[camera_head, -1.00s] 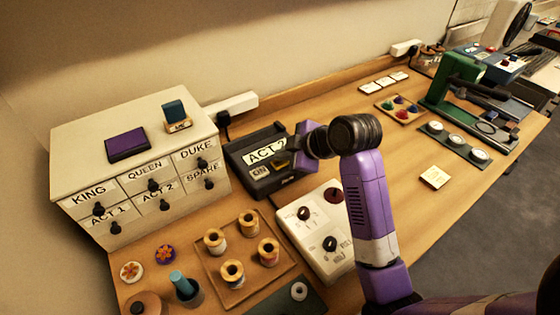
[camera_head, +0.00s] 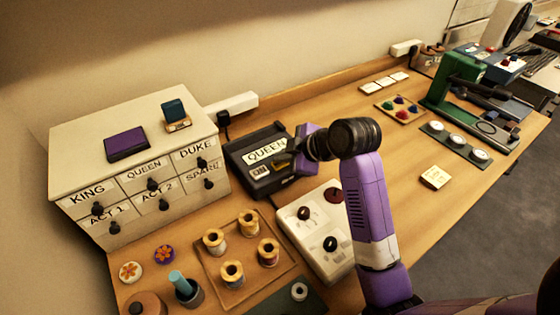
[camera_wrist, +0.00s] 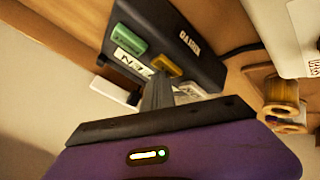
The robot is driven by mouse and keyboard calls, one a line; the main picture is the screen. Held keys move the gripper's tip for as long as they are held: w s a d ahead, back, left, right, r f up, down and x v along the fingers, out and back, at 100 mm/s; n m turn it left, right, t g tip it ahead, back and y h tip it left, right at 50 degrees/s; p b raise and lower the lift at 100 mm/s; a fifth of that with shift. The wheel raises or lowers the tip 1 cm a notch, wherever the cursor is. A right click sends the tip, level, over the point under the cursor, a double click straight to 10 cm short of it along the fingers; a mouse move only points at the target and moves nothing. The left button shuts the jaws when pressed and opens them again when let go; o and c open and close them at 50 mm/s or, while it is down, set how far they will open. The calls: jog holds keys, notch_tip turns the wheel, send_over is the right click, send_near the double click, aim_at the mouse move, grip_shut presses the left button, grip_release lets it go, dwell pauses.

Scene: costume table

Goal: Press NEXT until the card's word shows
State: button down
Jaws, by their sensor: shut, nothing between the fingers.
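The dark device (camera_head: 240,147) stands on the table right of the drawer cabinet. Its white display strip (camera_head: 266,151) reads QUEEN. In the wrist view the device (camera_wrist: 188,28) shows a green button (camera_wrist: 129,40) and a yellow button (camera_wrist: 167,65), with part of the strip between. My gripper (camera_head: 284,161) is shut and empty at the device's front right. In the wrist view its fingertips (camera_wrist: 161,76) are at or just beside the yellow button; I cannot tell whether they touch. No NEXT label is legible. A small cream card (camera_head: 434,177) lies right on the table; its writing is too small to read.
The cabinet (camera_head: 75,160) has labelled drawers, including KING, QUEEN and DUKE. A control box (camera_head: 318,245) with black knobs stands below the arm. A tray of thread spools (camera_head: 225,295) lies at front left. Clear tabletop lies around the card.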

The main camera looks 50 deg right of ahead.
aim_at(283, 164)
jog(key=shift+r, duration=0.1)
jog(key=shift+r+p, duration=0.75)
jog(key=shift+p, duration=0.15)
notch_tip(283, 164, up, 5)
jog(key=p, duration=0.4)
jog(key=shift+p, duration=0.35)
dwell(1.3)
